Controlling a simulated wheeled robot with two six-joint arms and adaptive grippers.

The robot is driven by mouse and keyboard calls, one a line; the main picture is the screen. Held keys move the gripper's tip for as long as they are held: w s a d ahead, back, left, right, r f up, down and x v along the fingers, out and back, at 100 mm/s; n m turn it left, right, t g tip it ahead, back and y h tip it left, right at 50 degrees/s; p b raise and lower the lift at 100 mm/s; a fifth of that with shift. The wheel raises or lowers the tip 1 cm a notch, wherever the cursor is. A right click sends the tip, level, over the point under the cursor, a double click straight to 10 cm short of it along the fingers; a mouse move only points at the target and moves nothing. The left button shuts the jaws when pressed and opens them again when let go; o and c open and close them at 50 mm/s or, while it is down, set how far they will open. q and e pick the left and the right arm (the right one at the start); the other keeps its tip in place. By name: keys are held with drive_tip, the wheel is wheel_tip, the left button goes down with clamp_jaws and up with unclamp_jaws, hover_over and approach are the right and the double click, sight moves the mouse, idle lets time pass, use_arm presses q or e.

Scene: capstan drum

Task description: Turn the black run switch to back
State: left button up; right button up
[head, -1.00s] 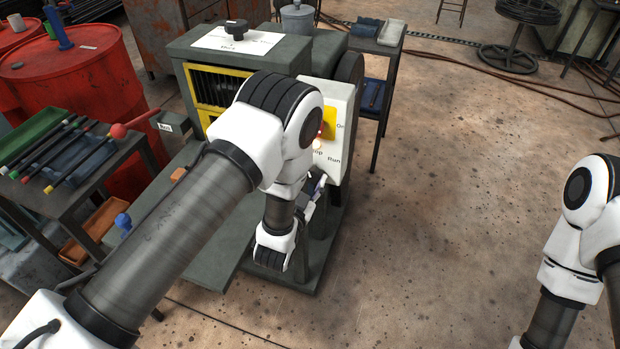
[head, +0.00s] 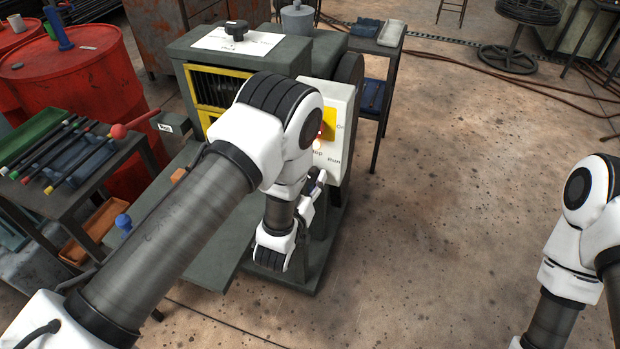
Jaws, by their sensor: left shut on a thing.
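The white control panel (head: 340,110) is on the near right side of the grey machine, with a yellow plate (head: 329,123) marked On and the words Stop and Run below. My left gripper (head: 318,182) is at the panel's lower edge, just under those words. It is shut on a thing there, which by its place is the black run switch. The switch itself is hidden by my gripper and arm, so its setting cannot be read. A red light and a glowing pale light show beside my arm. My right arm shows at the right edge; its gripper is out of view.
A black knob (head: 237,29) sits on a white label on top of the machine (head: 187,47).

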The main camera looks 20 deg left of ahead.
idle(0.3)
use_arm(q)
drive_tip(key=o, duration=1.1)
drive_tip(key=shift+w, duration=0.1)
drive_tip(key=shift+o, duration=0.2)
drive_tip(key=s, duration=0.7)
drive_tip(key=shift+s+a, duration=0.15)
drive_tip(key=shift+s, duration=0.1)
drive_tip(key=shift+f, duration=0.1)
